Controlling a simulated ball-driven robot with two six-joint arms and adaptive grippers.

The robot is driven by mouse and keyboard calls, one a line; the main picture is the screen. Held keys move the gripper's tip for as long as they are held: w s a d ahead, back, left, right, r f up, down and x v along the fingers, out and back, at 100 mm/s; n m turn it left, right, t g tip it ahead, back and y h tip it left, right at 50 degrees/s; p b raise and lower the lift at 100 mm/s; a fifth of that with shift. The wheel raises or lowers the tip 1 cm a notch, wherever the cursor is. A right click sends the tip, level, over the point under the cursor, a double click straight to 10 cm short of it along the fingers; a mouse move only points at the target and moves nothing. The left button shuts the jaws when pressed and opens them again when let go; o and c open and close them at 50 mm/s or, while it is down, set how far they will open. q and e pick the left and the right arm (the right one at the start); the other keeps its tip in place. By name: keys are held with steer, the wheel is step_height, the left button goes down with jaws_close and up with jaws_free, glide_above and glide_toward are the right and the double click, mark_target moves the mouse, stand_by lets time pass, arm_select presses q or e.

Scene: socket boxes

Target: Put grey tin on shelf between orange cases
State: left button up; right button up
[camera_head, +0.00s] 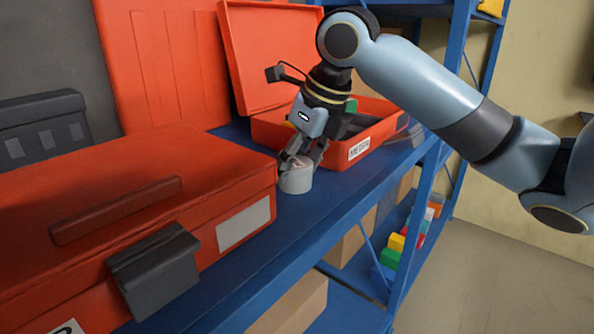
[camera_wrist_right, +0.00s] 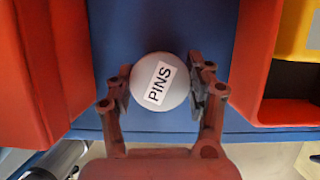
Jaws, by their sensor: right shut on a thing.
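The grey tin (camera_head: 297,180) is at the blue shelf (camera_head: 300,217), between the closed orange case (camera_head: 120,180) at left and the open orange case (camera_head: 338,150) at right. Its round lid, labelled PINS, shows in the right wrist view (camera_wrist_right: 160,81). My right gripper (camera_head: 301,162) reaches down from above and is shut on the tin, with a finger on each side in the right wrist view (camera_wrist_right: 161,90). The tin looks upright; I cannot tell whether its base touches the shelf. My left gripper is not in view.
A blue upright post (camera_head: 415,215) stands at the shelf's right. A dark case (camera_head: 42,130) is at the back left. Colored blocks (camera_head: 397,242) and cardboard boxes (camera_head: 300,305) sit on the lower shelf. Blue shelf surface shows free in front of the tin.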

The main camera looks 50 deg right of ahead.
steer(key=shift+s+r, duration=0.1)
steer(key=o, duration=0.8)
steer(key=shift+f, duration=0.2)
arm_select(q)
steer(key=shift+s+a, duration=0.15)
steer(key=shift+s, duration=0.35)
arm_select(e)
steer(key=o, duration=0.5)
steer(key=shift+c, duration=0.2)
steer(key=shift+r, duration=0.3)
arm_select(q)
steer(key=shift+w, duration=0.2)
arm_select(e)
steer(key=v, duration=1.1)
steer(key=shift+s+r, duration=0.25)
steer(key=shift+r, duration=0.1)
